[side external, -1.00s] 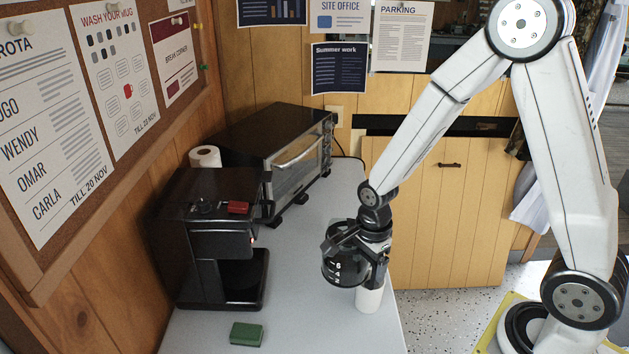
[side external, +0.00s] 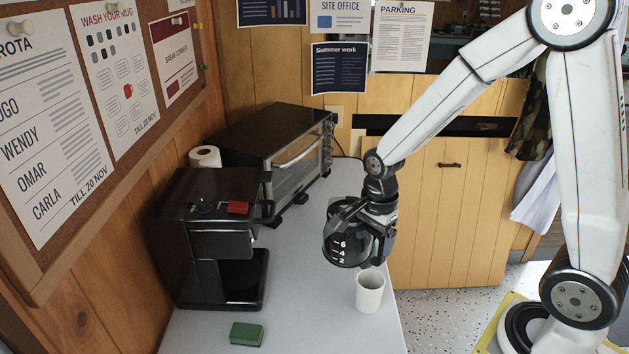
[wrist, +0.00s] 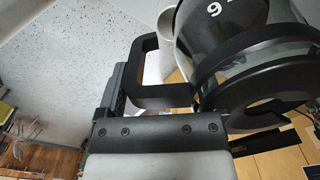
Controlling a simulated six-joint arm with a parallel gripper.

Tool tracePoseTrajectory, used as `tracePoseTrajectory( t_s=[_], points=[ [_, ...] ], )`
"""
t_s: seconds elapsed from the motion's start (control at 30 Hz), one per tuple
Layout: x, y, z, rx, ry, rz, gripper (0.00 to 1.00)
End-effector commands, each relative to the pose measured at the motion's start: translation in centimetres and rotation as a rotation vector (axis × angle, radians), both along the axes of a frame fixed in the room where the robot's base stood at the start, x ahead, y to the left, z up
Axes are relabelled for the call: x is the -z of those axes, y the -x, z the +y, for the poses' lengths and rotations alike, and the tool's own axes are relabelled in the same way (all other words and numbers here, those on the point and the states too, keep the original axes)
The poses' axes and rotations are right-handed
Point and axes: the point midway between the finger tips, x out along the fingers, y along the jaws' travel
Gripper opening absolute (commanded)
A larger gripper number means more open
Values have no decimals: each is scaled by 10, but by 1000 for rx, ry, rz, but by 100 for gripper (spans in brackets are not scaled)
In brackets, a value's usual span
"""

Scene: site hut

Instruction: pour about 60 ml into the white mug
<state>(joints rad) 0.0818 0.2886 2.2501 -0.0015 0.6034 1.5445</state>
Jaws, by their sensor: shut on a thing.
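The white mug (side external: 369,293) stands upright on the counter near its right edge, and its open top shows. My gripper (side external: 381,240) is shut on the handle of the dark glass carafe (side external: 343,246), which has white level numbers. The carafe is off the counter, above and a little behind and left of the mug. I cannot see any liquid stream. In the wrist view the black carafe handle (wrist: 142,75) is at the jaws and the carafe (wrist: 215,30) is at upper right. Part of the white mug (wrist: 166,30) shows behind the handle.
The black coffee maker (side external: 210,240) stands left on the counter with its carafe space empty. A green sponge (side external: 247,334) lies in front. A toaster oven (side external: 295,155) and a paper roll (side external: 205,157) are behind. The counter (side external: 300,310) between sponge and mug is clear.

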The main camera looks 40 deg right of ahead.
Motion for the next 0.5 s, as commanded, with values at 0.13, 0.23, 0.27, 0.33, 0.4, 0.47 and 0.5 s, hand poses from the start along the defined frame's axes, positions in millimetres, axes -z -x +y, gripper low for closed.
tracePoseTrajectory(
  t_s=[0.13, 0.23, 0.27, 0.33, 0.4, 0.47, 0.5],
  points=[
    [-1, -5, -14, -79, 1, -3, 0],
    [-1, -8, -24, -137, 1, -3, 0],
    [-1, -8, -27, -154, 2, -3, 0],
    [-1, -10, -34, -195, 2, -3, 0],
    [-1, -12, -41, -236, 3, -3, 0],
    [-1, -12, -46, -269, 3, -3, 0],
    [-1, -13, -50, -293, 3, -3, 0]
  ],
)
